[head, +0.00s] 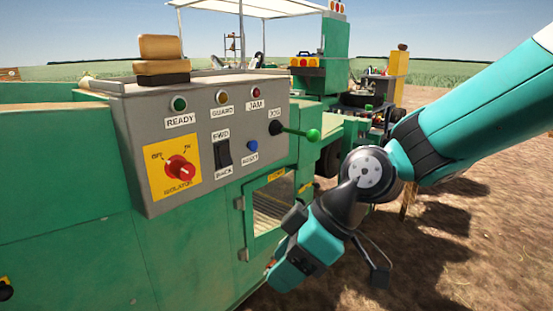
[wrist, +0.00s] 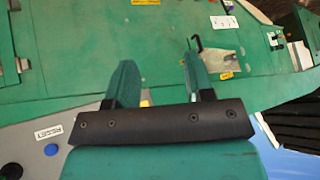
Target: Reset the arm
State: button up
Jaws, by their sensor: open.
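My gripper (wrist: 157,68) is open and empty in the wrist view, its two teal fingers apart above green machine surface. In the head view my arm comes in from the upper right, bends at a grey and black joint, and its gripper end (head: 278,270) hangs low, pointing down and left in front of the green machine (head: 85,245). The fingers are mostly hidden there by the wrist. The gripper is below and to the right of the grey control panel (head: 205,135) and appears to touch nothing.
The panel carries a red isolator knob (head: 179,169), black rocker switch (head: 223,154), blue button (head: 252,146) and protruding green-knobbed jog lever (head: 312,135). A windowed guard door (head: 270,205) lies just behind my gripper. Open dirt ground (head: 440,260) lies at right.

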jog(key=s+d+r+m+h, duration=0.35)
jog(key=s+d+m, duration=0.45)
jog(key=s+d, duration=0.55)
notch_tip(320, 180, up, 26)
jog(key=p, duration=2.5)
jog(key=shift+w+f, duration=0.15)
jog(key=shift+w, duration=0.3)
